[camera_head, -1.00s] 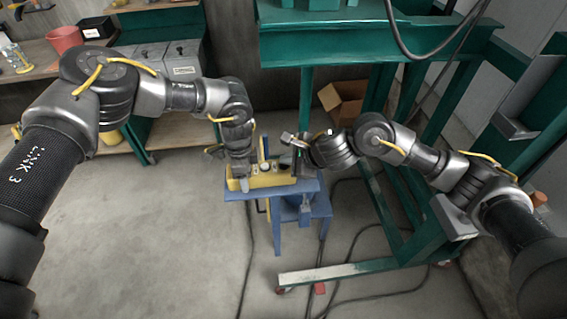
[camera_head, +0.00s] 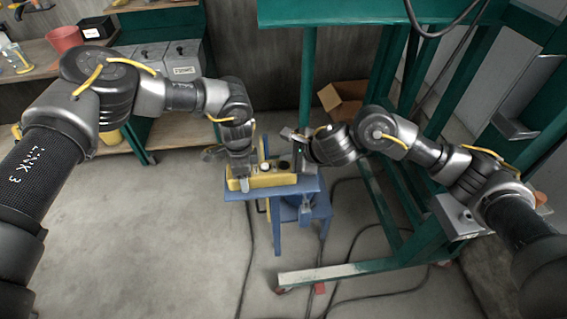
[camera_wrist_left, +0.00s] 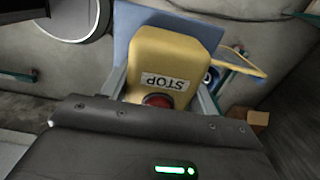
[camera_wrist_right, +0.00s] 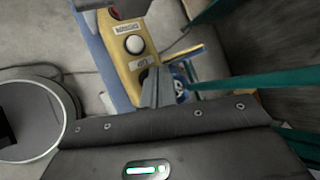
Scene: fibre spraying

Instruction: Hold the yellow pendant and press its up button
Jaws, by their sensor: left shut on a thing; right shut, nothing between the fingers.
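The yellow pendant (camera_head: 272,180) lies on a small blue stand (camera_head: 312,190). My left gripper (camera_wrist_left: 160,98) is shut on the pendant's STOP end; the red stop button (camera_wrist_left: 158,101) lies between its fingers. My right gripper (camera_wrist_right: 152,88) is shut and empty, pointing down at the pendant's other end. In the right wrist view its fingertips are just beside the UP label (camera_wrist_right: 138,63) and cover the spot below it. A white button (camera_wrist_right: 134,44) shows clear of them. A black button (camera_head: 284,165) shows in the head view. Whether the fingertips touch a button cannot be told.
A green frame (camera_head: 345,270) stands behind and right of the stand, with a wide green beam (camera_head: 330,12) high up. Dark cables lie on the floor. A cardboard box (camera_head: 345,100) sits behind. A workbench (camera_head: 175,140) is at left. Floor at front left is clear.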

